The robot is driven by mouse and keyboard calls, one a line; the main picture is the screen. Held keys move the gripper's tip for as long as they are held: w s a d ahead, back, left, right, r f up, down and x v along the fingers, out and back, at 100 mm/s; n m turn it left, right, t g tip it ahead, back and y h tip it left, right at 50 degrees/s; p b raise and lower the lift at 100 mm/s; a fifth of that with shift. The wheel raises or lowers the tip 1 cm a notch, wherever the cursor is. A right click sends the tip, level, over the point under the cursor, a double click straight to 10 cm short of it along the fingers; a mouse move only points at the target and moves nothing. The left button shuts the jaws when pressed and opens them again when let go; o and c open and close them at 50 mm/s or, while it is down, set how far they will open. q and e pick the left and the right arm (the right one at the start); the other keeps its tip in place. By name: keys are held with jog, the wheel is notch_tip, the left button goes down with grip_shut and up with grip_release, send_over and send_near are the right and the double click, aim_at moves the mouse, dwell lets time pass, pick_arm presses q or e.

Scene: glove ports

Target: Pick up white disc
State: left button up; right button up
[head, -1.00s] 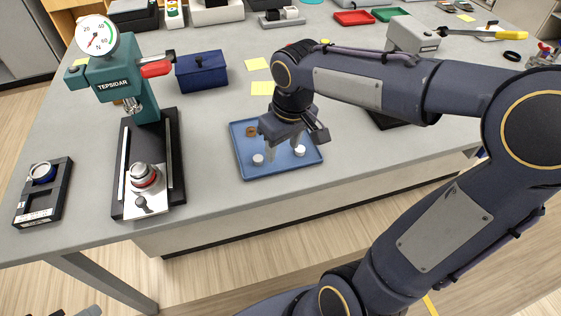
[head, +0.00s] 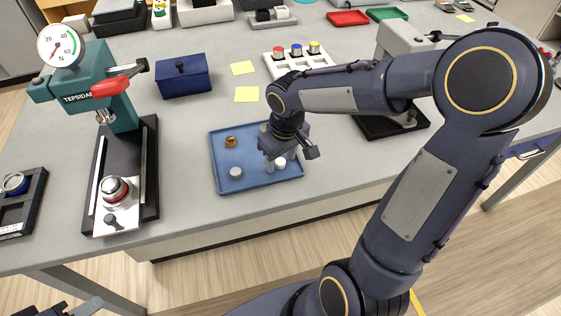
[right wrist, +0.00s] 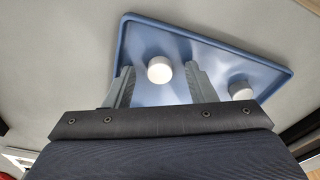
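A blue tray (head: 218,150) lies on the grey table and holds two white discs. One white disc (head: 235,172) is at the tray's front left. The other white disc (head: 280,163) is at the front right, by my right gripper (head: 277,165). In the right wrist view, my right gripper (right wrist: 161,80) is open, with one white disc (right wrist: 160,69) between its fingers and no clear contact.
A brass nut (head: 231,142) lies in the tray. A teal press (head: 90,90) on a black base stands left, with a blue box (head: 184,76) behind. Yellow notes (head: 246,94) and a white rack (head: 300,62) with coloured-top pieces lie behind the tray.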

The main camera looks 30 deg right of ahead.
jog(key=c, duration=1)
jog(key=shift+r, duration=0.15)
jog(key=shift+c, duration=0.2)
